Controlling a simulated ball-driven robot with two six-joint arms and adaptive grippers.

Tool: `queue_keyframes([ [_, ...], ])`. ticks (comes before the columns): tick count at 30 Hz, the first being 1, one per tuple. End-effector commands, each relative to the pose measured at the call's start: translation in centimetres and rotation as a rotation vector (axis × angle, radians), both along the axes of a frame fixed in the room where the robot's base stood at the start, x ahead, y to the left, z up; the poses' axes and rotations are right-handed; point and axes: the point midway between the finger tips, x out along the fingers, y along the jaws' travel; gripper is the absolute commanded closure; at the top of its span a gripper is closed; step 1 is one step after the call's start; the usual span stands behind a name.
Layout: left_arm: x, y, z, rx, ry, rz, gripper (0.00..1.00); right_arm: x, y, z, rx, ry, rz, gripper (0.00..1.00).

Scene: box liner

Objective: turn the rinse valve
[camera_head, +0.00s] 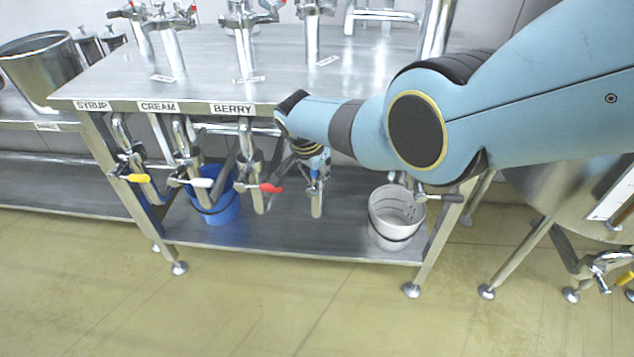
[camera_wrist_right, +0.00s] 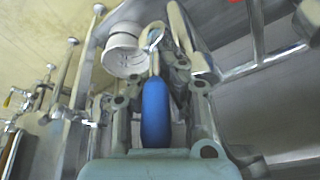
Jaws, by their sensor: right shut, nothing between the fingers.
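A row of valves hangs under the front edge of the steel table. Yellow (camera_head: 139,178), white (camera_head: 200,183) and red (camera_head: 270,188) handles sit below the SYRUP, CREAM and BERRY labels. A fourth valve (camera_head: 317,203), further right, has its upper part and label hidden behind my right arm; I cannot read whether it is the rinse valve. My right gripper (camera_head: 313,160) is shut and empty at this fourth valve. In the right wrist view a blue handle (camera_wrist_right: 156,112) lies lengthwise close to the gripper's finger links; contact is unclear. My left gripper is out of view.
A blue bucket (camera_head: 213,208) and a white bucket (camera_head: 397,217) stand on the lower shelf (camera_head: 300,235). The white bucket also shows in the wrist view (camera_wrist_right: 124,50). Table legs and a steel vessel on legs stand at right. The floor in front is clear.

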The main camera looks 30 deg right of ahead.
Motion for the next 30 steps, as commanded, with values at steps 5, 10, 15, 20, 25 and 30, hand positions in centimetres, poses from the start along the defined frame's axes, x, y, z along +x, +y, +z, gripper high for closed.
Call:
queue_keyframes([
  [5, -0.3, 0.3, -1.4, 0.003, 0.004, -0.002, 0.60, -0.8, 0.6, -1.0, -0.052, 0.064, 0.000, 1.00],
  [10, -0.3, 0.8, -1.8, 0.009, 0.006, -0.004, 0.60, -0.8, 0.7, -0.8, -0.079, 0.084, 0.000, 1.00],
  [15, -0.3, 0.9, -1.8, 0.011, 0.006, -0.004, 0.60, -0.8, 0.7, -0.7, -0.085, 0.090, -0.001, 1.00],
  [20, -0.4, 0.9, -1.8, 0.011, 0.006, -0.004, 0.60, -0.8, 0.8, -0.7, -0.086, 0.091, 0.000, 1.00],
  [25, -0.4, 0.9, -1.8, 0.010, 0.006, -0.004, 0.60, -0.8, 0.8, -0.7, -0.085, 0.091, 0.000, 0.95],
  [30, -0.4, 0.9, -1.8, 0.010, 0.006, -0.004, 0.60, -0.6, 0.7, -0.6, -0.086, 0.087, 0.000, 0.72],
])
